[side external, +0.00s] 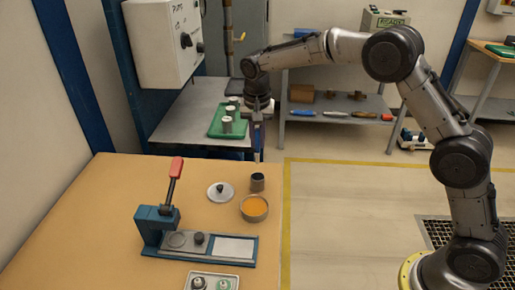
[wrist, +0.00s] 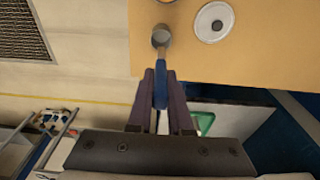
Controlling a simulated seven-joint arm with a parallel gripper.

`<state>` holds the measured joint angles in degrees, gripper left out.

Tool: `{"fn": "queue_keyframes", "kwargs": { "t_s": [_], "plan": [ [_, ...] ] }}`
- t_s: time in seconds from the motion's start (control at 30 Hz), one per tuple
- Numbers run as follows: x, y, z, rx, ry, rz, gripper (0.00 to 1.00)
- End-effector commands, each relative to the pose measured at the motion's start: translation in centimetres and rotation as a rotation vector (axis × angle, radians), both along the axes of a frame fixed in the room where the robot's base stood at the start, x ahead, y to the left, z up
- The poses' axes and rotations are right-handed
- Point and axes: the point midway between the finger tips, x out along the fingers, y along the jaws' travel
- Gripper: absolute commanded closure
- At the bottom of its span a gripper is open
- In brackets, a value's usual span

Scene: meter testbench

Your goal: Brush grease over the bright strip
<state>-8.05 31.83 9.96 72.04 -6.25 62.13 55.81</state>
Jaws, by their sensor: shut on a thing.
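My gripper (side external: 258,122) is shut on a brush with a blue handle (wrist: 160,90).
A round lid with a knob (side external: 219,192) lies left of the tin. It also shows in the wrist view (wrist: 214,22). A tray with parts (side external: 212,282) sits at the front. A green tray with several cylinders (side external: 228,124) is on the table behind.

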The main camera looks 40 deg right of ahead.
Motion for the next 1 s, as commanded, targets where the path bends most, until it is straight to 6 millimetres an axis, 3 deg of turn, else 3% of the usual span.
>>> {"fn": "queue_keyframes", "kwargs": {
  "t_s": [0.17,0.5,0.67,1.0],
  "plan": [
    [-0.7,0.2,-0.8,0.003,-0.004,-0.055,1.0],
    [-6.7,6.1,-1.4,-0.001,0.004,-0.025,1.0],
    [-7.1,7.1,-1.4,-0.001,0.001,0.0,1.0],
    [-7.1,7.1,-4.4,-0.001,0.003,0.001,1.0]
  ]
}}
